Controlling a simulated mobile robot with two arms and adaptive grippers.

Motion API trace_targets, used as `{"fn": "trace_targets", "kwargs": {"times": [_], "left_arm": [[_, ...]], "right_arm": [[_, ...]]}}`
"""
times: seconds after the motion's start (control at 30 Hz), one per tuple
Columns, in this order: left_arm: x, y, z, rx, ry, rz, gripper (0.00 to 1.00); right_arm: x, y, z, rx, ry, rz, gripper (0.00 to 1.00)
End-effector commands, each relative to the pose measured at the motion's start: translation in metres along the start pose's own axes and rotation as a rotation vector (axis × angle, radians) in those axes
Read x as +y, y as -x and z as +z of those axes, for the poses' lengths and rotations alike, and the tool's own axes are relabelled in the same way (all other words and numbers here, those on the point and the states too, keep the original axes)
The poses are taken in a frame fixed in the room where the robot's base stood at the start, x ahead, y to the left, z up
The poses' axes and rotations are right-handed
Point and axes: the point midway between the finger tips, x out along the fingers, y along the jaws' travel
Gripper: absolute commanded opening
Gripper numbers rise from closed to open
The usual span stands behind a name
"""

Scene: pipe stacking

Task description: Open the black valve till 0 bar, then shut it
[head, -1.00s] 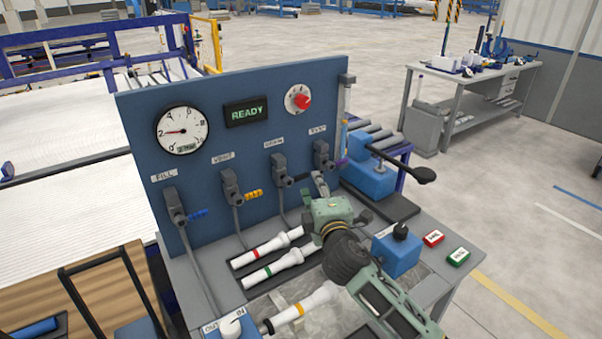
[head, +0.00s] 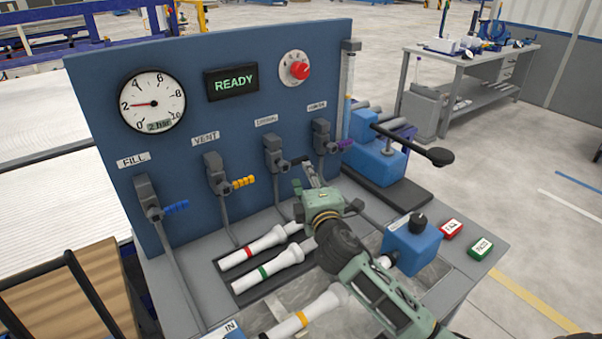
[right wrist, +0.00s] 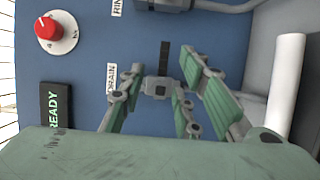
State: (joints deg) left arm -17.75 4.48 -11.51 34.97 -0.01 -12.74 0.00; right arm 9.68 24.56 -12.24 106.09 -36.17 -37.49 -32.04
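The black valve (head: 275,155), third in the row on the blue panel, has its black handle sticking out to the right. In the right wrist view its grey body (right wrist: 158,88) and black handle (right wrist: 165,60) show below the panel's DRAIN label. My right gripper (head: 307,172) is just in front of and right of this valve. In the right wrist view its green fingers (right wrist: 160,88) are spread on either side of the valve body; contact cannot be told. The round gauge (head: 152,100) reads 2 bar. My left gripper is not in view.
A READY display (head: 232,84) and red knob (head: 299,71) are above. A blue box (head: 412,245) and red and green buttons stand right.

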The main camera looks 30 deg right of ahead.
Motion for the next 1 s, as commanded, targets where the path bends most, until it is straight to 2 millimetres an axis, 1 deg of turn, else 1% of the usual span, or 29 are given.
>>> {"fn": "trace_targets", "kwargs": {"times": [0.03,0.07,0.17,0.3,0.5,0.6,0.73,1.0], "left_arm": [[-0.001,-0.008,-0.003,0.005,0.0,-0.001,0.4],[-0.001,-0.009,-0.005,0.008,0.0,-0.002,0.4],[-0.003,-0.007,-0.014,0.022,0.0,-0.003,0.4],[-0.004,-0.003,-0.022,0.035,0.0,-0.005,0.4],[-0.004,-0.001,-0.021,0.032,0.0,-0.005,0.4],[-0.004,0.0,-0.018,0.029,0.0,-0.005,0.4],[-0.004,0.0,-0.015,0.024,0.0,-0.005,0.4],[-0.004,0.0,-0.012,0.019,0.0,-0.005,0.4]], "right_arm": [[-0.008,-0.001,0.0,0.0,0.0,0.001,0.3],[-0.008,-0.001,0.0,0.0,0.0,0.001,0.3],[-0.007,-0.009,0.0,-0.001,0.0,0.001,0.3],[-0.005,-0.03,0.0,-0.002,0.0,0.001,0.3],[-0.006,-0.06,0.0,-0.001,-0.001,0.0,0.3],[-0.007,-0.07,0.0,-0.001,0.0,0.0,0.3],[-0.007,-0.077,0.0,0.0,0.0,0.0,0.3],[-0.007,-0.078,0.0,0.001,0.0,0.0,0.3]]}}
